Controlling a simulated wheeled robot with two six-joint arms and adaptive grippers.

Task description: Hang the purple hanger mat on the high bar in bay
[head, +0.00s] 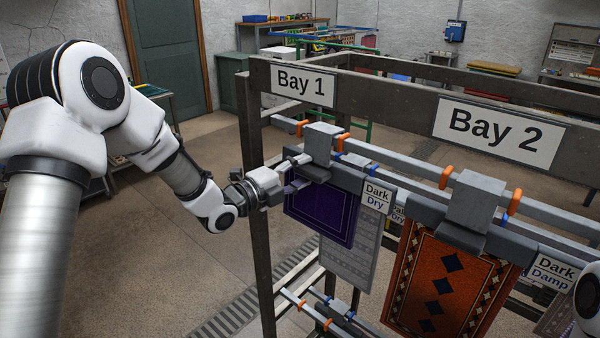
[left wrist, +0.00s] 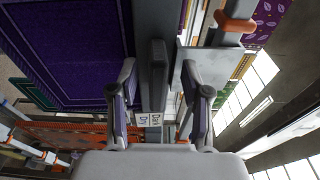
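The purple mat (head: 318,222) hangs from a grey hanger (head: 322,143) in Bay 1. The hanger's block sits at the high bar (head: 285,123), between two orange clips. In the left wrist view the purple mat (left wrist: 70,50) fills the upper left. My left gripper (head: 292,172) is at the hanger's left end. In the left wrist view its fingers (left wrist: 160,95) are spread apart, with a narrow grey bar of the hanger (left wrist: 157,75) between them and clear gaps beside it. My right gripper is out of view; only a white piece of my right arm shows at the right edge.
A grey mat (head: 352,255) hangs behind the purple one, beside a "Dark Dry" card (head: 377,196). An orange mat (head: 450,275) hangs in Bay 2. The rack's dark post (head: 256,190) stands close to my left gripper. Lower bars (head: 305,308) run below.

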